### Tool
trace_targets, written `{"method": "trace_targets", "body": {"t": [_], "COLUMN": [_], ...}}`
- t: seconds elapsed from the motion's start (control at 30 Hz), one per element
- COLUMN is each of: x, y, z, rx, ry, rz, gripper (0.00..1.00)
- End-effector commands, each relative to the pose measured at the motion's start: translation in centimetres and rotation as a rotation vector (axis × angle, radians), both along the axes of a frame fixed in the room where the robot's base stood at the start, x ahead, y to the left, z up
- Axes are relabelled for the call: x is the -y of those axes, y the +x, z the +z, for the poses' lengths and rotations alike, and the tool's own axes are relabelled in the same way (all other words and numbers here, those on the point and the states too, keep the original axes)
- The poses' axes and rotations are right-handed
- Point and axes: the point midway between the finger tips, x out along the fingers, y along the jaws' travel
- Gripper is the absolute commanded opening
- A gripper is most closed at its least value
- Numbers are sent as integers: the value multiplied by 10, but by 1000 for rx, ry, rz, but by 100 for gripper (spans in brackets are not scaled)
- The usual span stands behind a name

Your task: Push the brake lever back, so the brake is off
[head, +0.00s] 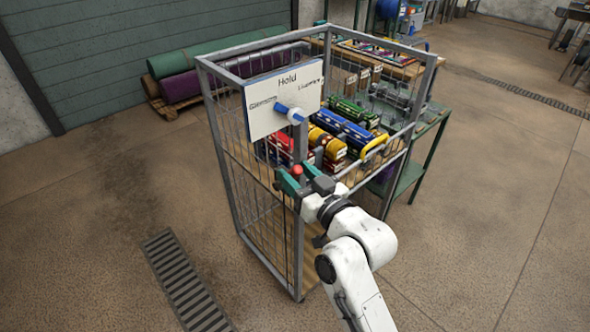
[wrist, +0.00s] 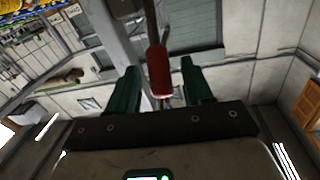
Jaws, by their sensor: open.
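The brake lever has a red grip (head: 297,170) and stands at the near corner post of a grey wire cage cart (head: 221,140). In the wrist view the red grip (wrist: 159,72) hangs on a dark rod between my two green fingers. My gripper (head: 296,178) is open, with a finger on either side of the lever in the wrist view (wrist: 160,88). Gaps show between the red grip and both fingers, so it is not clamped. The lever's lower end and pivot are hidden in the head view.
Boxes and rolls fill the upper shelf. Rolled rugs (head: 180,87) lie behind.

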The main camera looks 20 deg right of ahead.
Motion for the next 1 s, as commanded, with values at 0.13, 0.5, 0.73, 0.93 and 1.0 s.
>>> {"method": "trace_targets", "body": {"t": [0.13,0.5,0.73,0.93,1.0], "x": [-2,-2,-2,-2,-2], "y": [10,11,11,11,11], "z": [0,0,0,0,0], "rx": [0,0,0,0,0], "ry": [0,0,0,0,0], "rz": [0,0,0,0,0], "gripper": [51,45,23,4,0]}}
